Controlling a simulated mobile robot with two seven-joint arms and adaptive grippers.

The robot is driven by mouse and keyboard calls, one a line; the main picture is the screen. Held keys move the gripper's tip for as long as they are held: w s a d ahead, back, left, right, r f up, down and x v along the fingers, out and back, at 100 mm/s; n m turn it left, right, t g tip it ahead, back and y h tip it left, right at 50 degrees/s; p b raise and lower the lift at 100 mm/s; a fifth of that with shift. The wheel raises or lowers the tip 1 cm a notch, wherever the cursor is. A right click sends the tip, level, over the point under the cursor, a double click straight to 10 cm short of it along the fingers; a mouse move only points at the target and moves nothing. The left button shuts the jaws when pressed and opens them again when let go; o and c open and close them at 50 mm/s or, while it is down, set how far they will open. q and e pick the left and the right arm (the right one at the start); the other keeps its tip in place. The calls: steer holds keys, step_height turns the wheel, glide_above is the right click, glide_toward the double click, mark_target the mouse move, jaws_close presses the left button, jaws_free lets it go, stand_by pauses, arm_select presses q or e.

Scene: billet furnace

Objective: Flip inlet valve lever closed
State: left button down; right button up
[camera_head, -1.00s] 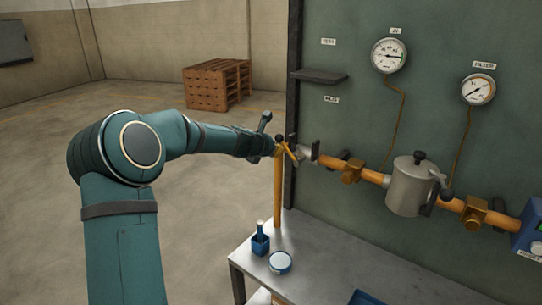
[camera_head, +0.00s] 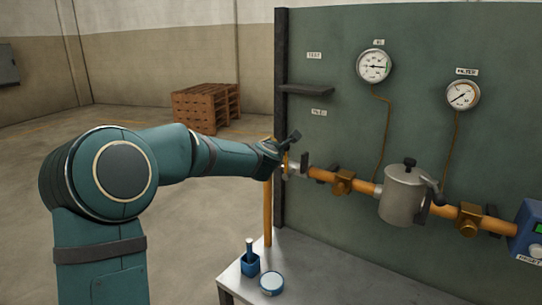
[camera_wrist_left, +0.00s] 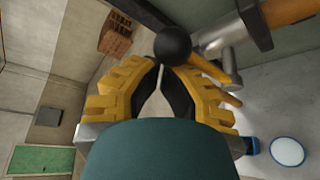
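The inlet valve sits at the left end of the orange pipe run. Its yellow lever (camera_wrist_left: 208,67) ends in a round black knob (camera_wrist_left: 172,45) in the left wrist view. My left gripper (camera_wrist_left: 162,72) has its yellow-and-black fingers drawn together, tips nearly meeting, with a thin gap behind them. The knob is just beyond the tips, very close; I cannot tell whether they touch. In the head view my left gripper (camera_head: 284,147) is at the valve and hides most of the lever. My right gripper is not in view.
A grey filter pot (camera_head: 402,194) and orange pipe (camera_head: 385,191) run along the green panel (camera_head: 430,110). A blue holder (camera_head: 250,264) and round dish (camera_head: 271,284) stand on the bench (camera_head: 310,262). The floor leftward is open.

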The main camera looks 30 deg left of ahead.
arm_select(q)
steer(key=shift+d, duration=0.3)
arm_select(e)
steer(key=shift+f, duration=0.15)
arm_select(q)
steer(key=shift+a+f, duration=0.1)
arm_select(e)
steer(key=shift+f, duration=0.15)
arm_select(q)
steer(key=s+b, duration=0.2)
steer(key=s, duration=0.7)
steer(key=shift+s+r+b, duration=0.25)
steer(key=shift+r+b, duration=0.1)
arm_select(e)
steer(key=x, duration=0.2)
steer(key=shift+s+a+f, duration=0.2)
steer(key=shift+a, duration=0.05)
